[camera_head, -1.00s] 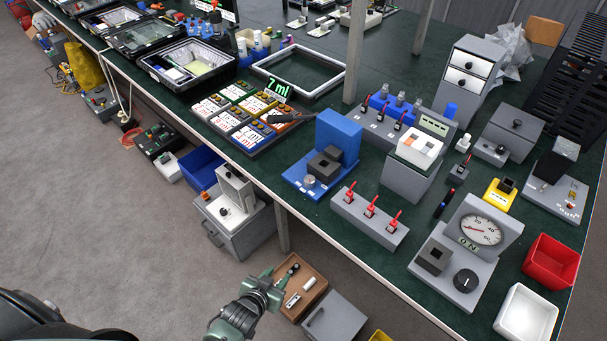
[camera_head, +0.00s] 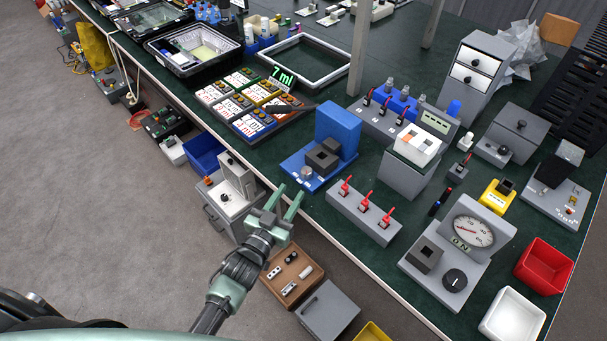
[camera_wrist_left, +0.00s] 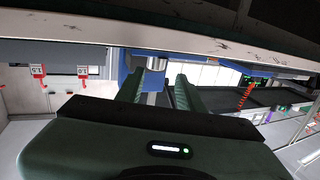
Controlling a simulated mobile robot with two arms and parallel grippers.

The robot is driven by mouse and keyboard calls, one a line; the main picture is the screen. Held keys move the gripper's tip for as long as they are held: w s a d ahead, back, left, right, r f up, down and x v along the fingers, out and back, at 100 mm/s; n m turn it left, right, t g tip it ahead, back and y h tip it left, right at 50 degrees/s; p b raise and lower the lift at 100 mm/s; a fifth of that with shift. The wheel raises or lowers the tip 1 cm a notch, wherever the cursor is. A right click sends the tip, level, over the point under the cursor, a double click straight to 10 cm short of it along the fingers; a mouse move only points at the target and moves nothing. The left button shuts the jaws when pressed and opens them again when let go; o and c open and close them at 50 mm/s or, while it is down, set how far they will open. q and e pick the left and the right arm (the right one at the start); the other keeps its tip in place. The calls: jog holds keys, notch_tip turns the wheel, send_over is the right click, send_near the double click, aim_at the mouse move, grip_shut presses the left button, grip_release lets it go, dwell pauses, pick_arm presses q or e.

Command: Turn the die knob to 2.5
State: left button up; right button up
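A blue machine (camera_head: 335,135) with a dark block and a small silver knob (camera_head: 307,172) on its base stands near the table's front edge. I cannot read which knob is the die knob. My left gripper (camera_head: 288,193) is open and empty, just off the table edge, pointing toward the blue machine. In the left wrist view the two green fingers (camera_wrist_left: 158,88) are spread, with the silver knob (camera_wrist_left: 153,63) ahead between their tips, apart from them. My right gripper is not in view.
A grey box with red switches (camera_head: 364,212) stands right of the blue machine. A gauge unit (camera_head: 473,232) with a black knob (camera_head: 455,279) is farther right. Label cards (camera_head: 241,103) lie to the left. A wooden tray (camera_head: 292,276) sits below the table edge.

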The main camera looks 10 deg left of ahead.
aim_at(304, 176)
pick_arm(q)
jog(key=shift+w+d+r, duration=0.15)
jog(key=shift+w+d, duration=0.15)
jog(key=shift+d, duration=0.05)
jog(key=x, duration=0.7)
jog(key=shift+w, duration=0.15)
grip_shut()
